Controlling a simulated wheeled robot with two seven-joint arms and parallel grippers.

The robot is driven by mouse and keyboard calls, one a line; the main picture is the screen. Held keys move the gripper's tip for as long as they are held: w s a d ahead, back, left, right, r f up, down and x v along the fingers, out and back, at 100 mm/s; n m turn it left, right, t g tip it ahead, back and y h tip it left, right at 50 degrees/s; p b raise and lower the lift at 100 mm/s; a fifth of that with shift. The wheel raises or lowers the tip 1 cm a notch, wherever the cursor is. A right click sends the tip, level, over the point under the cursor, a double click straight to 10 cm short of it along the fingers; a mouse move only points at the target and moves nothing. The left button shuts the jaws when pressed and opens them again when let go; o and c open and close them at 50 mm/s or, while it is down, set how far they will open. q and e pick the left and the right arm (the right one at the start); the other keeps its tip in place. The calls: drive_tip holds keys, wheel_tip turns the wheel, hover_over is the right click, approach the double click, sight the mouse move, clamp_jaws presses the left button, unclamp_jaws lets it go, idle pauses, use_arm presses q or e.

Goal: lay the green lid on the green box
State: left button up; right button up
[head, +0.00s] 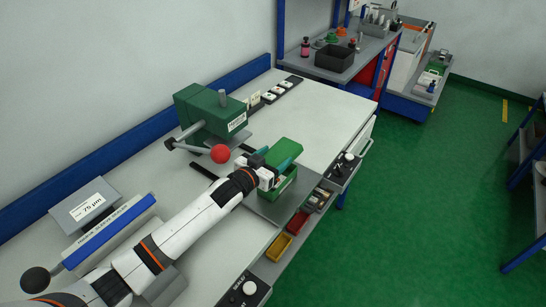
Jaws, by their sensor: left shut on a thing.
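The green lid (284,150) is at the far side of my left gripper (285,164), which is shut on it. The lid appears a little above and behind the green box, but the exact gap cannot be told. The green box (287,187) sits at the right edge of the workbench, under and beside the gripper, on a grey plate. Its open top partly shows, with something pale inside. The gripper and wrist hide the rest of the box. My left arm reaches in from the lower left. My right gripper is not in view.
Yellow (279,246) and red (298,222) bins hang along the bench's front edge. A grey box (85,204) stands left of my arm. The bench top (325,115) is clear beyond the lid.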

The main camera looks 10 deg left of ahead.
use_arm(q)
wheel_tip(320, 180, down, 3)
drive_tip(key=shift+f+b, duration=0.1)
drive_tip(key=shift+b, duration=1.1)
drive_tip(key=shift+f+b, duration=0.65)
drive_tip(key=shift+f, duration=0.55)
drive_tip(key=shift+s, duration=0.1)
drive_tip(key=shift+f+b, duration=0.4)
drive_tip(key=shift+f, duration=0.4)
drive_tip(key=o, duration=1.1)
